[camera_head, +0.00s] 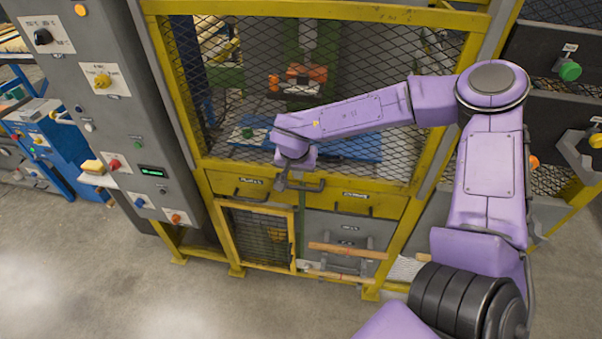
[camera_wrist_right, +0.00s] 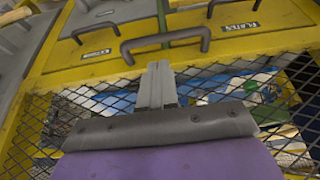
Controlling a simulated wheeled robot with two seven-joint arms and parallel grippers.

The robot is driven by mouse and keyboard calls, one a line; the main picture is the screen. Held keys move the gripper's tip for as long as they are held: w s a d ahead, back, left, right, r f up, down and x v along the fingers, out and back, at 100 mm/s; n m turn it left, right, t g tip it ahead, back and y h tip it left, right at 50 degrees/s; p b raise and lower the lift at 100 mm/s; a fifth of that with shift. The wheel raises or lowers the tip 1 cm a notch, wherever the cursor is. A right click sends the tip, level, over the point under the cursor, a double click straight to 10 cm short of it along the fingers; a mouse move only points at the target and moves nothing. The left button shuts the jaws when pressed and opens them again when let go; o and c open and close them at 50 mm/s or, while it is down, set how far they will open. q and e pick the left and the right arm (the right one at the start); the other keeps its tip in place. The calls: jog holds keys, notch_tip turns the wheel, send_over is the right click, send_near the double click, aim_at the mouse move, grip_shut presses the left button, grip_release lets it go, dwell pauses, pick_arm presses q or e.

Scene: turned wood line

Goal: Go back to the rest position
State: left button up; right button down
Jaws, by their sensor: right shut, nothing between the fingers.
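My right arm reaches in from the right across a yellow-framed mesh guard. My right gripper (camera_head: 282,182) hangs at the lower edge of the mesh, close to the left part of a grey bar handle (camera_head: 308,187). In the right wrist view the gripper's fingers (camera_wrist_right: 157,82) are together with nothing between them, and the grey handle (camera_wrist_right: 165,40) lies just beyond their tips. I cannot tell whether they touch it. My left gripper is not in view.
Below the mesh are yellow drawer fronts (camera_head: 235,186) with small handles. A grey control cabinet (camera_head: 115,100) with knobs and buttons stands at the left. Wooden rods (camera_head: 347,250) lie low in front of the machine. The floor (camera_head: 120,280) at front left is clear.

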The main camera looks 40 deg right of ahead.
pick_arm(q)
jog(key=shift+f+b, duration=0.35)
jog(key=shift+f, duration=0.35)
pick_arm(e)
jog(key=v, duration=0.7)
